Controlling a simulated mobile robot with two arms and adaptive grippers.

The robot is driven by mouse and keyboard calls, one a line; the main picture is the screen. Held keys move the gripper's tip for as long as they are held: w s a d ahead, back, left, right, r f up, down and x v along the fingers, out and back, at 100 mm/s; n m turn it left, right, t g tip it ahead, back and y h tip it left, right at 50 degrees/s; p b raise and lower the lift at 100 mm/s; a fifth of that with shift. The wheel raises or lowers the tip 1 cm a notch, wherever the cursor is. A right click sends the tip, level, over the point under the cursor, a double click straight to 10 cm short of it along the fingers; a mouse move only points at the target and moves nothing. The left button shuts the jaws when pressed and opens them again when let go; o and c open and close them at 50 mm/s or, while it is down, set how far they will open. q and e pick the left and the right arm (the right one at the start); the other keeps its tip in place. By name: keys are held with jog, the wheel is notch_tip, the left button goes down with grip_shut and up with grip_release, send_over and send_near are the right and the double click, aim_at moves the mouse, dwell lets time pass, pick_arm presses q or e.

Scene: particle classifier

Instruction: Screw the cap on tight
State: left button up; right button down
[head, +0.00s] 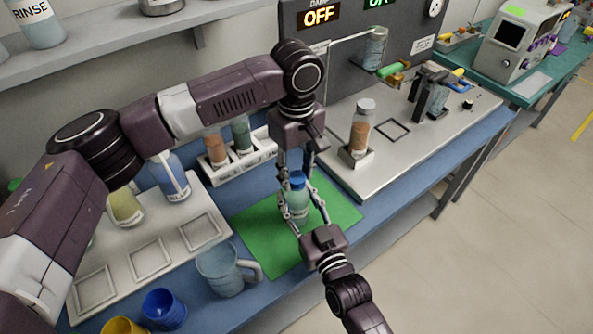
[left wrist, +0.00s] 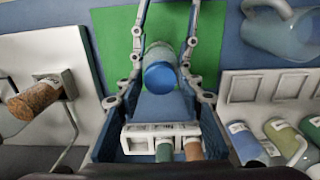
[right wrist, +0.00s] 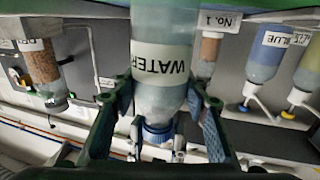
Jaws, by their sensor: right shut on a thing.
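A clear bottle (head: 295,207) labelled WATER stands over the green mat (head: 340,207) with a blue cap (head: 297,181) on its mouth. The cap also shows in the left wrist view (left wrist: 160,76). In the right wrist view, which is upside down, the bottle (right wrist: 162,99) is between my right gripper's pads, with the cap (right wrist: 157,132) below it. My right gripper (head: 297,218) is shut on the bottle's body from the lower right. My left gripper (head: 296,174) points down from above, its fingers open on either side of the cap. Whether the cap is tight cannot be told.
A white rack (head: 240,162) with bottles is behind. A pale metal station (head: 375,165) with an orange-filled bottle (head: 361,128) stands to the right.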

pick_arm(q)
grip_shut()
